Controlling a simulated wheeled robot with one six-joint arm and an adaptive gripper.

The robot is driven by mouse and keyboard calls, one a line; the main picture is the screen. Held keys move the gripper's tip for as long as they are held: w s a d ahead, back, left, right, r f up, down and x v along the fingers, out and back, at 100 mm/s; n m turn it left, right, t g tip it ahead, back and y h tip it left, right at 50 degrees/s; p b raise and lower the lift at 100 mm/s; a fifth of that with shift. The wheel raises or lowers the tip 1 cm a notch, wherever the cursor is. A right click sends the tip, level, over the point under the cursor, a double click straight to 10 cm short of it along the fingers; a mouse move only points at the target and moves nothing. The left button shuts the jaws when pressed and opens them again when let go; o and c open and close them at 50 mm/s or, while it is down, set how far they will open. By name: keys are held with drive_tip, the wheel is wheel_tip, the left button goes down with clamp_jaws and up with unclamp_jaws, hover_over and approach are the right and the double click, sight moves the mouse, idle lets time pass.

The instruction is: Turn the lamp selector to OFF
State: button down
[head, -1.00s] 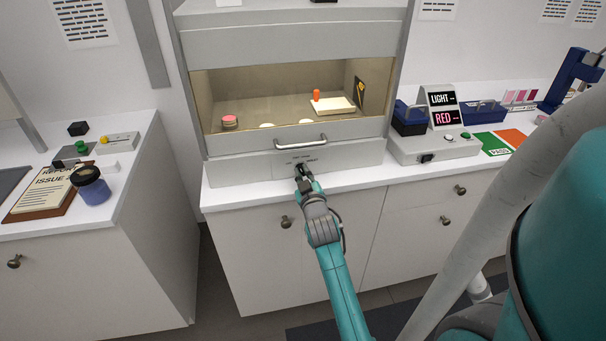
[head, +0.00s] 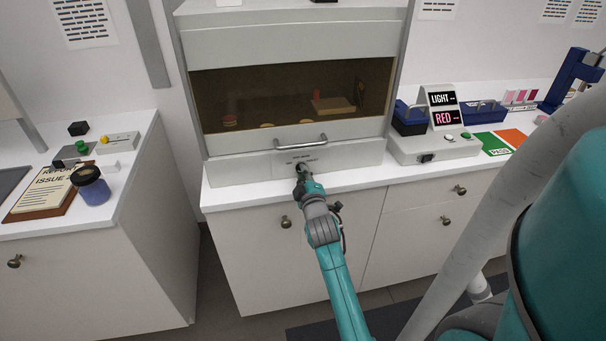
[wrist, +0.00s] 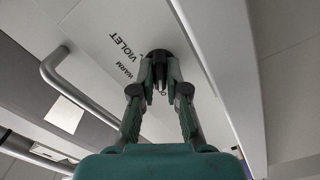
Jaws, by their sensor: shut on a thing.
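The lamp selector (wrist: 158,55) is a dark round knob on the pale front panel below the cabinet's opening. In the wrist view the labels VIOLET and WARM show beside it; a third label is mostly hidden behind my finger. My gripper (wrist: 160,84) is shut on the selector, its two fingertips on either side of the knob. In the head view my gripper (head: 302,173) reaches the panel and covers the knob. The cabinet (head: 290,95) is dark inside. The knob's exact pointer direction cannot be read.
A bar handle (head: 300,143) runs across the cabinet front just above the panel. Inside are a round stack (head: 230,121) and a tray (head: 333,106). A control box (head: 433,149) with LIGHT and RED signs stands to the right. The left counter holds a jar (head: 90,186) and a clipboard.

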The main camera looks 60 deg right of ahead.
drive_tip(key=shift+f, duration=0.1)
idle(0.3)
drive_tip(key=c, duration=1.2)
unclamp_jaws()
drive_tip(key=shift+a, duration=0.1)
drive_tip(key=v, duration=1.2)
drive_tip(key=s+a+f+t+y, duration=0.1)
drive_tip(key=s+a+f+y, duration=0.15)
drive_tip(key=a, duration=0.55)
drive_tip(key=s+a+f+t+y, duration=0.1)
drive_tip(key=a+f+y, duration=0.15)
drive_tip(key=a, duration=0.45)
drive_tip(key=s+a+f+t+y, duration=0.1)
drive_tip(key=s+a+f+y, duration=0.15)
drive_tip(key=a, duration=0.55)
drive_tip(key=s+a+y, duration=0.2)
drive_tip(key=s+a, duration=0.2)
drive_tip(key=s, duration=0.1)
drive_tip(key=s+a+r+m+y, duration=0.1)
drive_tip(key=s+a+y, duration=0.1)
drive_tip(key=s+a, duration=0.2)
drive_tip(key=s+a+r+m+y, duration=0.1)
drive_tip(key=s+a+y, duration=0.1)
drive_tip(key=s+a, duration=0.2)
drive_tip(key=shift+s+a, duration=0.2)
drive_tip(key=shift+s, duration=0.75)
drive_tip(key=shift+s+a, duration=0.2)
drive_tip(key=shift+s, duration=0.75)
